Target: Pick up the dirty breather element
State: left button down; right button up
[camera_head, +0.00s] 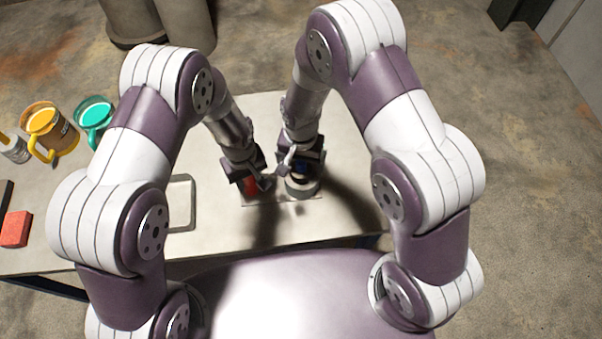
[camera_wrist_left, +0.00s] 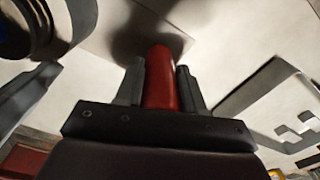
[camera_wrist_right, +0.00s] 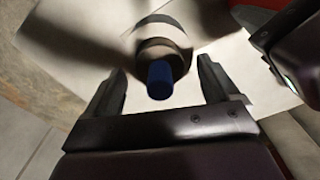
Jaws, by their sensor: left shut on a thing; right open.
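My left gripper (camera_head: 256,186) is shut on a red rounded piece (camera_head: 250,187) low over the table. In the left wrist view the red piece (camera_wrist_left: 160,78) stands between the two fingers. My right gripper (camera_head: 301,166) is open just to its right, above a round banded part (camera_head: 301,189). In the right wrist view a blue cylinder (camera_wrist_right: 159,80) on top of the banded part (camera_wrist_right: 165,42) sits between the spread fingers, with gaps at both sides. I cannot tell which piece is the dirty breather element.
The pale table (camera_head: 345,220) carries a shallow tray (camera_head: 181,205) left of the grippers. A yellow mug (camera_head: 45,128), a teal mug (camera_head: 94,114) and a red block (camera_head: 15,229) are further left. The two grippers are very close together. The table's right part is clear.

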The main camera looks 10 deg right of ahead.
jog(key=shift+f, duration=0.85)
jog(key=c, duration=1.1)
jog(key=shift+c, duration=0.2)
notch_tip(320, 180, up, 10)
jog(key=shift+r, duration=0.1)
jog(key=o, duration=0.5)
jog(key=shift+c, duration=0.2)
jog(key=c, duration=0.5)
